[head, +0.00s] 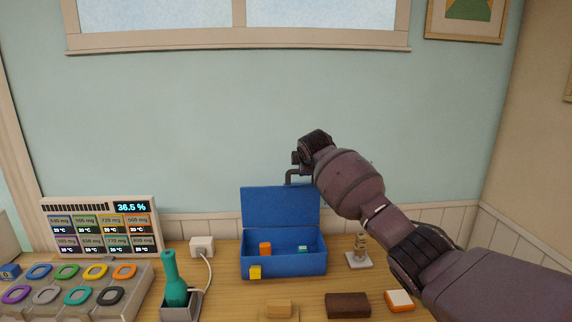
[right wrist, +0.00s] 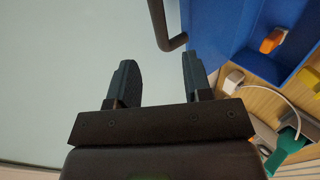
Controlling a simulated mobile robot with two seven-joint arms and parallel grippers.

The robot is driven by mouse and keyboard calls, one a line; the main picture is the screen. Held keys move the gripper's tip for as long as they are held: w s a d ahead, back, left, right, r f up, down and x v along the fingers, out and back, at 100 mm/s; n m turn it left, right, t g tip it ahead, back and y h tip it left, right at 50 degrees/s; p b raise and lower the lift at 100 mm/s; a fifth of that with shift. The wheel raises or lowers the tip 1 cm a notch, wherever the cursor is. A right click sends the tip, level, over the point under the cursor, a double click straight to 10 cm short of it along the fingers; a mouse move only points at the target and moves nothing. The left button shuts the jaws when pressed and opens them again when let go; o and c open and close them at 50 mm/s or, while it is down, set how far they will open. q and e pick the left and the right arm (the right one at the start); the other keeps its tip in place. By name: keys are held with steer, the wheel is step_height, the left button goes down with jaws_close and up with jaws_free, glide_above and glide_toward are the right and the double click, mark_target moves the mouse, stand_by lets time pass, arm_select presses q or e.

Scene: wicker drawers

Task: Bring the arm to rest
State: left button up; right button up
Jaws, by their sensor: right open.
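My right arm (head: 350,185) comes in from the right and reaches up over the blue box (head: 284,268), ending above its raised lid (head: 280,207). In the right wrist view my right gripper (right wrist: 160,68) is open, with nothing between its two fingers. A dark bent bar (right wrist: 166,28) is just beyond the fingertips there; I cannot tell whether it touches them. A bent grey piece also shows beside the lid's top edge in the head view (head: 291,177). My left gripper is not in view.
The open box holds an orange piece (head: 265,249) and a small greenish piece (head: 302,249). A teal bottle-shaped tool (head: 172,280), a display panel (head: 100,228) and several coloured rings stand left. A brown block (head: 348,305) and an orange-and-white block (head: 399,300) lie in front.

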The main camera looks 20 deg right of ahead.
steer(key=s+a+r+m+t+y, duration=0.1)
steer(key=a+r+m+t+y, duration=0.2)
steer(key=a+r+m+t, duration=0.35)
steer(key=s+a+f+m+y, duration=0.1)
steer(key=s+a+f+m, duration=0.1)
steer(key=s+f, duration=0.85)
steer(key=s+a+f+m+y, duration=0.1)
steer(key=s+f+m, duration=0.1)
steer(key=s+f, duration=0.9)
steer(key=s+d+f+m+g+h, duration=0.1)
steer(key=s+d+f+m+g, duration=0.1)
steer(key=s+f, duration=0.9)
steer(key=s+d+f+m+g+h, duration=0.1)
steer(key=s+d+f+m+g, duration=0.1)
steer(key=s+f, duration=1)
steer(key=s+d+g, duration=0.1)
steer(key=s, duration=0.6)
steer(key=shift+h, duration=0.4)
